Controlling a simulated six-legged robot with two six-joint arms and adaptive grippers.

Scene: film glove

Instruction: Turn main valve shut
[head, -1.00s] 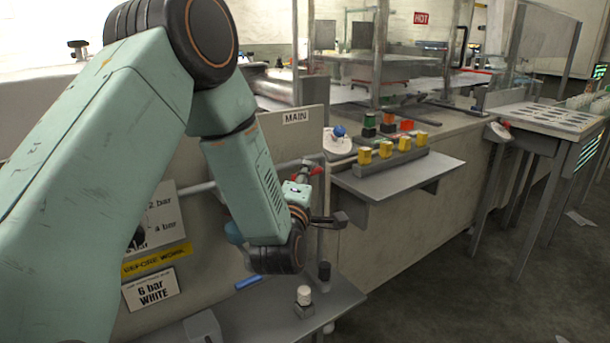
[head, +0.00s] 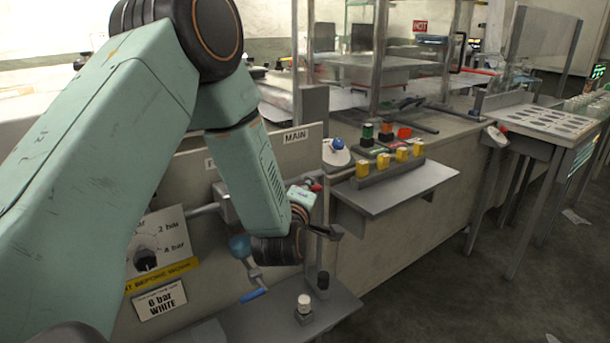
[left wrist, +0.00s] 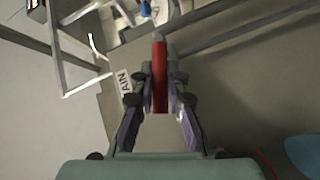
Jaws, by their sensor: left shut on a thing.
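The main valve's red handle (head: 315,187) is below the white MAIN sign (head: 295,135) on the beige panel, partly hidden by my left arm in the head view. My left gripper (head: 331,231) is at the valve, beside the panel. In the left wrist view the red handle (left wrist: 160,72) stands between the two fingers of my left gripper (left wrist: 160,82), which are shut on it. The valve body is mostly hidden, so I cannot tell its exact angle. My right gripper is not in view.
A pressure dial (head: 146,258) and a blue-handled valve (head: 253,295) are left of the gripper. A low grey shelf (head: 240,322) carries a white-capped knob (head: 304,304). A shelf with yellow blocks (head: 390,163) juts out at the right. Open floor lies further right.

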